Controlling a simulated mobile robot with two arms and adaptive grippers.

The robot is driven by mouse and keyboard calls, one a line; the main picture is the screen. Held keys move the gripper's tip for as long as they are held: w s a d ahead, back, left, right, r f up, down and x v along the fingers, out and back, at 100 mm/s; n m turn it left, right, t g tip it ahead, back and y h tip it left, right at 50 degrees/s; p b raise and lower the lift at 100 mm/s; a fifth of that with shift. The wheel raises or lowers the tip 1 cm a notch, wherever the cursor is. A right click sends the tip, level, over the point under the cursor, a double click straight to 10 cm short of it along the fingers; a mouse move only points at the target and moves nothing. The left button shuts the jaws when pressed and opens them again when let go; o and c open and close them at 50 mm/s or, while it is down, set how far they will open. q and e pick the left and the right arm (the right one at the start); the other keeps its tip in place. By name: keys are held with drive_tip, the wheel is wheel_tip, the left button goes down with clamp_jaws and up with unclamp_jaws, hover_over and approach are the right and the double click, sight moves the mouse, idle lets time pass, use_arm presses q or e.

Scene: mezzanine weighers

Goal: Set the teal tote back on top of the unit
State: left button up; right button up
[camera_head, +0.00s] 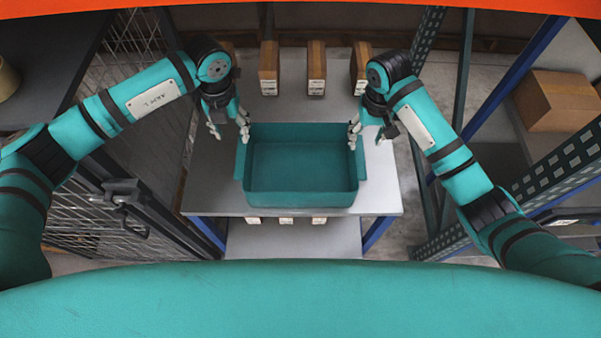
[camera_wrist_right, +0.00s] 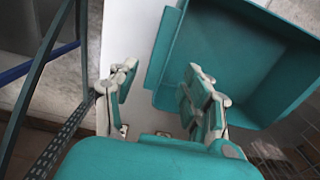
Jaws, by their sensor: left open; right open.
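The teal tote (camera_head: 300,200) is an empty open box and sits upright on the grey top of the unit (camera_head: 385,190). My left gripper (camera_head: 228,131) is open at the tote's far left corner. My right gripper (camera_head: 368,132) is open at the tote's far right corner. In the right wrist view the tote (camera_wrist_right: 225,50) fills the upper right, and my open right gripper (camera_wrist_right: 160,100) has one finger over or beside the tote's wall and the other outside it. I cannot tell whether the fingers touch the tote.
Several brown boxes (camera_head: 317,68) stand in a row behind the tote. A larger cardboard box (camera_head: 557,101) sits on a rack at the right. A wire mesh cage (camera_head: 120,190) is at the left. The unit's lower shelf (camera_head: 295,240) shows below the top.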

drive_tip(key=shift+r, duration=1.5)
